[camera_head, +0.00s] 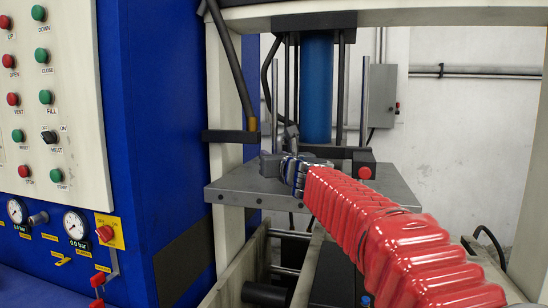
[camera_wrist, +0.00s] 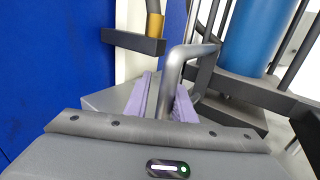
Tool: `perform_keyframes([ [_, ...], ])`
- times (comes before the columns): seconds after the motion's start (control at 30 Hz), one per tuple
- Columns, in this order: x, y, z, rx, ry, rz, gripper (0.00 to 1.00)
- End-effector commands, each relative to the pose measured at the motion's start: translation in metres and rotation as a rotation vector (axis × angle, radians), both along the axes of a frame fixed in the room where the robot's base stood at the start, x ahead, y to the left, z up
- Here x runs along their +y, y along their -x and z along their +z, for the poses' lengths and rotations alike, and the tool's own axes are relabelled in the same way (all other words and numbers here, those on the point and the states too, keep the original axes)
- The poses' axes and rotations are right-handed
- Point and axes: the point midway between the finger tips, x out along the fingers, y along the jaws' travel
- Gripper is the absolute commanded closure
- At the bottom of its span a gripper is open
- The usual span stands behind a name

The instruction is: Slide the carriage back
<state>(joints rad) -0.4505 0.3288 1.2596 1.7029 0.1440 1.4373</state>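The carriage appears to be the thick grey plate (camera_head: 345,188) inside the press frame, below the blue cylinder (camera_head: 317,85). A bent metal handle (camera_wrist: 183,62) rises in the wrist view. My gripper (camera_head: 287,168) is at the plate's near-left part, at the end of my red-sleeved arm. In the wrist view, the gripper's two purple fingers (camera_wrist: 164,98) stand on either side of the handle bar, close against it, and look shut on it. The fingertips and handle are small and partly hidden by my wrist in the head view.
A blue cabinet (camera_head: 160,130) with a button panel (camera_head: 50,110) stands close on the left. A dark bracket (camera_wrist: 133,41) juts out left of the handle. Rails (camera_head: 290,235) run below the plate.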

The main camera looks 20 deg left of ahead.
Motion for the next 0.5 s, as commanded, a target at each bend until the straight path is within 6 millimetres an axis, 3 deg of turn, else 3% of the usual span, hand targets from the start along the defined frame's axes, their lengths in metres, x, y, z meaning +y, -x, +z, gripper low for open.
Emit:
perform_keyframes([
  [0.2, -0.0002, 0.0000, -0.0007, 0.001, 0.001, 0.000, 0.68],
  [0.5, -0.0024, 0.0003, -0.0005, 0.001, 0.000, -0.003, 0.68],
])
